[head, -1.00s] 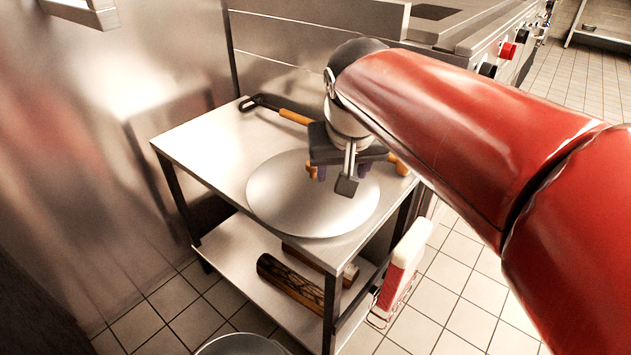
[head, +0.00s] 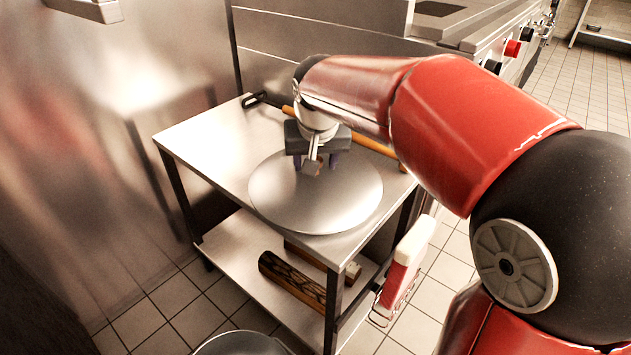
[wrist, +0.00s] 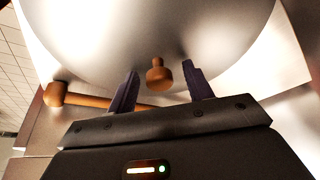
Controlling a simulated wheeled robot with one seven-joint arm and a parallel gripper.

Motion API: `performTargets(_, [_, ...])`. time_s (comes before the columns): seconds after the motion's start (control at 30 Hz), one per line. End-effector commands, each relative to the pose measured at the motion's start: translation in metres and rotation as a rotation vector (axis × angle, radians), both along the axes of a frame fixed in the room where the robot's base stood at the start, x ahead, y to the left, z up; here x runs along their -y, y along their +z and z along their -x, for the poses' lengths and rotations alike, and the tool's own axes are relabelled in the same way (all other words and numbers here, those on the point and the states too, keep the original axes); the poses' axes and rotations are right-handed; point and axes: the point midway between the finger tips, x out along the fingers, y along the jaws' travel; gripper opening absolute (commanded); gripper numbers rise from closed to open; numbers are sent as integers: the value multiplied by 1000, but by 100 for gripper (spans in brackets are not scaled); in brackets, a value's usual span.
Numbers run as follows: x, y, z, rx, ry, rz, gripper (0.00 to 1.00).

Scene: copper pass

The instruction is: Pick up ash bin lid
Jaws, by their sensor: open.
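The ash bin lid (head: 330,205) is a round grey metal disc lying flat on the steel table. It also fills the top of the wrist view (wrist: 100,45), where its small wooden knob (wrist: 159,75) stands up. My gripper (head: 318,168) is above the lid's far half. In the wrist view my gripper (wrist: 160,92) is open, with its two dark fingers on either side of the knob in the picture. They appear apart from the knob. In the head view the knob is mostly hidden by my gripper.
A long tool with an orange wooden handle (head: 372,145) lies behind the lid on the table (head: 205,140). Logs (head: 292,282) lie on the lower shelf. A grey bin (head: 240,345) is at the bottom edge.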

Motion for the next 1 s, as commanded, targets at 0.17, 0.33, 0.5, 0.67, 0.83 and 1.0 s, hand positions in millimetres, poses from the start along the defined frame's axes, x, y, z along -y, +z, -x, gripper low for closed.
performTargets(0.17, [0, 0, 0, 0, 0, 0, 51])
performTargets(0.33, [0, 0, 0, 0, 0, 0, 30])
performTargets(0.5, [0, 0, 0, 0, 0, 0, 8])
performTargets(0.67, [0, 0, 0, 0, 0, 0, 0])
performTargets(0.83, [0, 1, 0, 1, 0, 0, 0])
performTargets(1.0, [0, 4, 0, 2, 0, 0, 0])
